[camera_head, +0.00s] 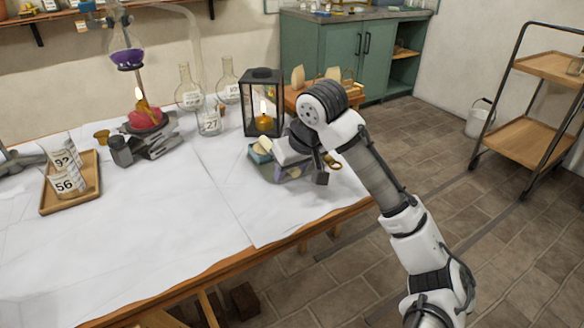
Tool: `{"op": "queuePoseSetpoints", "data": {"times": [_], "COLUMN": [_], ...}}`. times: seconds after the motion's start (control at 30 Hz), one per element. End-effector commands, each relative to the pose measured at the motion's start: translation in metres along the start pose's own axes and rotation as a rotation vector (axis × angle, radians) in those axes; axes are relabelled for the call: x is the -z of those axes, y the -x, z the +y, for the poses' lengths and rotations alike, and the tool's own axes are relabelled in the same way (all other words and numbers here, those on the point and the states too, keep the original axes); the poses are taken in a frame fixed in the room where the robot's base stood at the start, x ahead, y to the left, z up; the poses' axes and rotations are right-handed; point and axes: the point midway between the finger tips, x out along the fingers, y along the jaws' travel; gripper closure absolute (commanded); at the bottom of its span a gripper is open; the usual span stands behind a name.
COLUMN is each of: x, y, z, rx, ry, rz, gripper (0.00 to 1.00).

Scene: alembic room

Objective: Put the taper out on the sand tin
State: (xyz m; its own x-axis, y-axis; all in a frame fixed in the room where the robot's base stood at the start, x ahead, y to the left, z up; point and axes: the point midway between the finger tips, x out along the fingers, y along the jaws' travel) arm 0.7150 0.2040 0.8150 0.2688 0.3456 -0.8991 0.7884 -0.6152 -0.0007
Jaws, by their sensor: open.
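My own wrist hides much of what lies there. It is open, and I see nothing clearly held between its fingers. A small blue box with pale contents (261,150) sits beside it on the left. A brass ring-shaped piece (332,160) shows just right of the wrist. I cannot make out the taper or the sand tin for certain; either may be hidden behind my gripper.
A black lantern (262,103) holds a lit amber candle. A red burner (146,119) burns under a purple flask (126,54). Glass flasks (209,121) stand at the back. The front middle of the table is clear.

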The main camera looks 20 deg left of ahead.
Motion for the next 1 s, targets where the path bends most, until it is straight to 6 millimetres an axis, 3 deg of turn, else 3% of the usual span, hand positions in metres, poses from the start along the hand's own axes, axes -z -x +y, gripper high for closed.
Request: {"op": "queuePoseSetpoints", "data": {"times": [0.17, 0.5, 0.7, 1.0], "x": [0.001, 0.002, 0.001, 0.0], "y": [0.012, 0.087, 0.122, 0.139], "z": [0.0, 0.001, 0.001, 0.0], "rx": [0.0, -0.006, -0.004, 0.0], "ry": [0.001, 0.001, 0.0, 0.0], "rz": [0.001, 0.002, 0.001, 0.0], "gripper": [0.55, 0.55, 0.55, 0.55]}}
